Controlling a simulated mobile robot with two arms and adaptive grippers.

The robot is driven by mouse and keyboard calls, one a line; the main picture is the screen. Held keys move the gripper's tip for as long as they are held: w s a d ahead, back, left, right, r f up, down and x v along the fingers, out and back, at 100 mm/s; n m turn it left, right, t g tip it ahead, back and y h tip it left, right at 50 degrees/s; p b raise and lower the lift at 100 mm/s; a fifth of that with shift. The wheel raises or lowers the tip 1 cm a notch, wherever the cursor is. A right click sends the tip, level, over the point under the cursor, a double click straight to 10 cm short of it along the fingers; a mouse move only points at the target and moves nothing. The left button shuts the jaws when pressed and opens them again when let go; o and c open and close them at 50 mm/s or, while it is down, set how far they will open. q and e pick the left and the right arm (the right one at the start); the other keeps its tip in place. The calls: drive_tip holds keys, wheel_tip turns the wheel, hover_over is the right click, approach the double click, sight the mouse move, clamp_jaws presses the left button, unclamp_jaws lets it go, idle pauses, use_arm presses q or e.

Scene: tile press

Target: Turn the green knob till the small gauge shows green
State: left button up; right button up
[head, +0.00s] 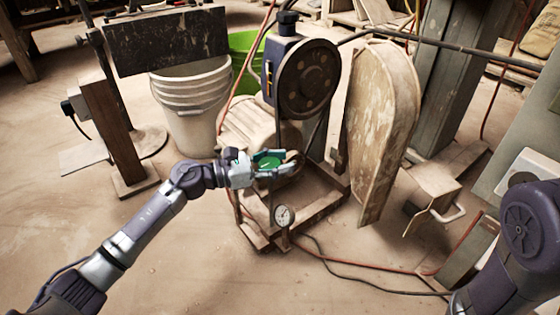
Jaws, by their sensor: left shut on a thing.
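The green knob (269,163) is on the low part of the press, in the middle of the head view. My left gripper (272,164) reaches it from the left and is shut on it, its fingers covering part of the knob. The small gauge (283,215) is a round white dial just below the knob, at the front of the machine frame. Its dark needle shows, but the dial is too small to tell which colour it points to. At the right edge only a dark part of my right arm shows; its gripper is out of view.
The press (303,80) has a large dark wheel above the knob. A white bucket (192,110) stands behind left, a wooden post (112,135) left of it. A tall worn board (378,130) leans at the right.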

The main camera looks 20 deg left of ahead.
use_arm(q)
drive_tip(key=shift+f, duration=0.1)
idle(0.4)
drive_tip(key=o, duration=1)
drive_tip(key=shift+a, duration=0.1)
drive_tip(key=shift+c, duration=0.2)
drive_tip(key=v, duration=1.2)
